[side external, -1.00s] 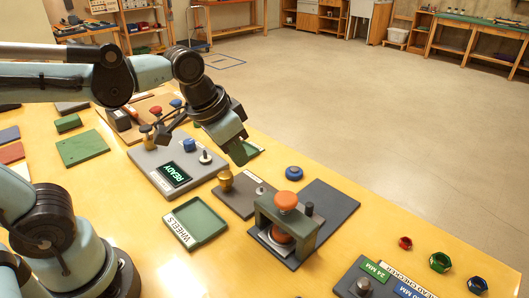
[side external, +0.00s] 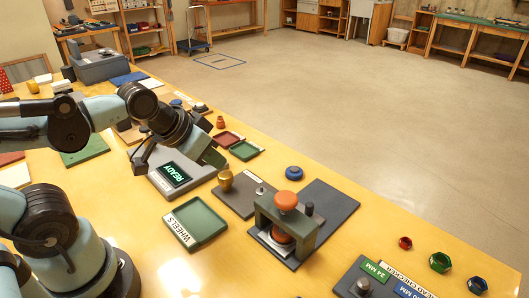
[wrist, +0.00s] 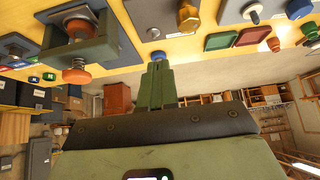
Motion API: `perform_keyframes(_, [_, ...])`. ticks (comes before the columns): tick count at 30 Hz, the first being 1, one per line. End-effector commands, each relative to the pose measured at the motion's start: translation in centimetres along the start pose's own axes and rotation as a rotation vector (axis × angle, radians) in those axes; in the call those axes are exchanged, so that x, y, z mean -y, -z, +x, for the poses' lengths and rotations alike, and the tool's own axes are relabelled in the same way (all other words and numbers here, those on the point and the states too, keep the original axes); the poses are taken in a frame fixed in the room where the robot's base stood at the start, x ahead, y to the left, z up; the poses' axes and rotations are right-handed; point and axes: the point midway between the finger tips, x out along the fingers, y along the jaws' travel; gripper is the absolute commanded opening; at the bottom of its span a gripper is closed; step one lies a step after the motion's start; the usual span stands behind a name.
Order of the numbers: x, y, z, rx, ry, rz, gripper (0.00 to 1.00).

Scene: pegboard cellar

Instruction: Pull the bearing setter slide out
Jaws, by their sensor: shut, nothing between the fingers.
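The likely bearing setter (side external: 268,212) is a grey-green frame with an orange knob (side external: 286,200) on top and a second orange round part (side external: 282,235) under its bridge, on a dark base. A black knob (side external: 309,209) stands at its right. I cannot tell which part is the slide. The frame also shows at the upper left of the wrist view (wrist: 108,40). My gripper (side external: 219,163) is shut and empty, in the air above the READY panel's right side, up and left of the setter and apart from it. Its closed green fingers show in the wrist view (wrist: 157,75).
The READY panel (side external: 153,178), a brass knob (side external: 225,179) on a dark plate and a green WHEELS tray (side external: 207,213) stand nearby. A blue knob (side external: 294,173) lies behind the setter. Red and green trays (side external: 245,151) lie farther back.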

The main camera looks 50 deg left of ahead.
Motion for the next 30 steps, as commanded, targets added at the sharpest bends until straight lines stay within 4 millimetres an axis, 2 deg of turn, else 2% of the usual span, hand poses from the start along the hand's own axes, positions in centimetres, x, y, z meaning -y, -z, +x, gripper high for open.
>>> perform_keyframes(11, [0.0,0.0,0.0,0.001,0.000,0.000,0.00])
perform_keyframes(16, [-0.3,0.6,-0.1,0.016,-0.006,0.012,0.26])
perform_keyframes(20, [-1.2,2.3,-0.2,0.071,-0.023,0.050,0.46])
perform_keyframes(30, [-5.7,7.9,1.5,0.291,-0.084,0.208,0.47])
